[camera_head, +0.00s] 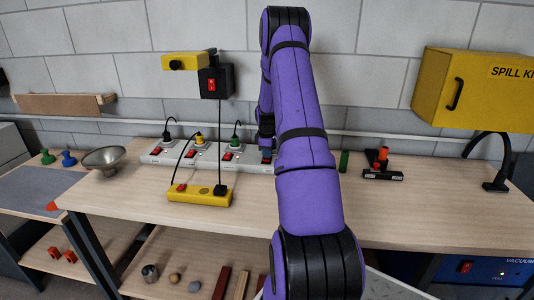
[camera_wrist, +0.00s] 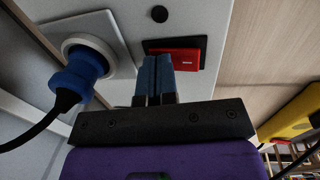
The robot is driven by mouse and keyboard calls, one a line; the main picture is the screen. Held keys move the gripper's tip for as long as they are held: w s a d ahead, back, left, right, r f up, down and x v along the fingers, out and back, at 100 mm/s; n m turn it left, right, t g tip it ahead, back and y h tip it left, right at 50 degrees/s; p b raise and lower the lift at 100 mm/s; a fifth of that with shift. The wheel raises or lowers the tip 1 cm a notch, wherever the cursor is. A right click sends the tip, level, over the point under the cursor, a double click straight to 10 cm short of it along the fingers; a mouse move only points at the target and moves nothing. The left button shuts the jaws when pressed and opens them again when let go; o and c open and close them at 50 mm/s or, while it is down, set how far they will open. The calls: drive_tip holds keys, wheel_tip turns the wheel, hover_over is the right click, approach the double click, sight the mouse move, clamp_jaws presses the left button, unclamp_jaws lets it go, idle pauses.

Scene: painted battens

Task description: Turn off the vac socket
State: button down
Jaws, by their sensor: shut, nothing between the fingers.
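A long white socket strip (camera_head: 184,158) lies along the back of the bench, with several sockets and red rocker switches. In the wrist view, a red switch (camera_wrist: 188,59) in a black frame sits on the white panel (camera_wrist: 205,18). A blue plug (camera_wrist: 74,78) with a black cord is in the socket (camera_wrist: 97,40) to its left. My gripper (camera_wrist: 158,58) is shut and empty, its blue-grey fingertips over the left part of this switch. I cannot tell whether they touch it. In the head view, my arm hides part of the strip. No label naming the vac socket is readable.
A yellow strip (camera_head: 203,195) with a black plug lies in front of the white one. A black switch box (camera_head: 214,82) hangs on the wall. A blue vacuum unit (camera_head: 486,272) stands below right. A metal bowl (camera_head: 104,158) is at left. Bare bench (camera_head: 130,195) lies front left.

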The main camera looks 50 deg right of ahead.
sight(267, 160)
drive_tip(key=shift+s+a+f, duration=0.1)
drive_tip(key=shift+a, duration=0.05)
drive_tip(key=shift+s+a+r, duration=0.2)
drive_tip(key=shift+s+a, duration=0.1)
drive_tip(key=shift+a, duration=0.25)
drive_tip(key=shift+w+a+r, duration=0.1)
drive_tip(key=shift+r, duration=0.5)
wheel_tip(267, 160, up, 13)
drive_tip(key=a, duration=0.1)
drive_tip(key=shift+s+a, duration=0.15)
drive_tip(key=shift+s, duration=0.3)
drive_tip(key=shift+f, duration=0.15)
drive_tip(key=shift+w+d, duration=0.25)
drive_tip(key=shift+d, duration=0.35)
